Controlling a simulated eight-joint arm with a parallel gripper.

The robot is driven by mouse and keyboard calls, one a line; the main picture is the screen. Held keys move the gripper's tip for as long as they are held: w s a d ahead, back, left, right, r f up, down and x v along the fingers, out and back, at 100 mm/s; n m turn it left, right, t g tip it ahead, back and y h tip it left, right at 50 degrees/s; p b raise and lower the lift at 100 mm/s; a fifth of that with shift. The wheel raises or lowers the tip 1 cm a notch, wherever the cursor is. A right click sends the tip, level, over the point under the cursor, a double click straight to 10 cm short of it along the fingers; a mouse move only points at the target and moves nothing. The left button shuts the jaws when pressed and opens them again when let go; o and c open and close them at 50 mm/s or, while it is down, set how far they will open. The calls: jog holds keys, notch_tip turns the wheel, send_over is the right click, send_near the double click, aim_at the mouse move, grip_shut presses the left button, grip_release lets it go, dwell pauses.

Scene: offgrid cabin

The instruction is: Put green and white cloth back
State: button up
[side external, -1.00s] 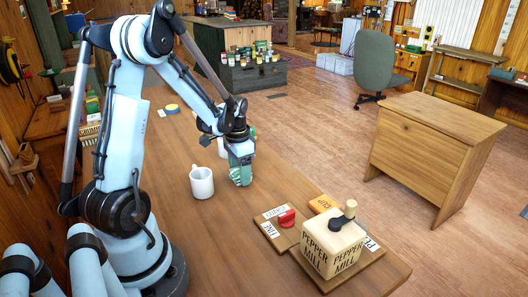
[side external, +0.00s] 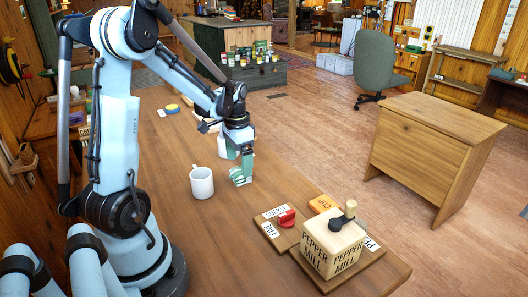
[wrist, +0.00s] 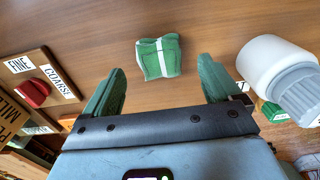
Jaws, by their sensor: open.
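The green and white cloth (wrist: 158,58) lies folded on the wooden table in the wrist view, ahead of and between my fingertips. In the side view the cloth (side external: 240,177) shows as a small green and white bundle under my gripper, right of a white mug. My gripper (side external: 243,160) points down over it. In the wrist view my gripper (wrist: 161,68) has its two green fingers wide apart, with nothing between them near the palm. The exact gap between fingertips and cloth is hard to tell.
A white mug (side external: 202,182) stands close left of the cloth. A white container with a grey cap (wrist: 275,68) is near the right finger. A board with a red knob (side external: 286,218) and a pepper mill box (side external: 333,243) occupy the table's front right.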

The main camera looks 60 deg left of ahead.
aim_at(240, 170)
notch_tip(240, 170, up, 8)
jog(key=s+d+r+t, duration=0.1)
jog(key=d+t, duration=0.6)
jog(key=d, duration=1.4)
jog(key=shift+s+r, duration=0.3)
jog(key=shift+s, duration=0.05)
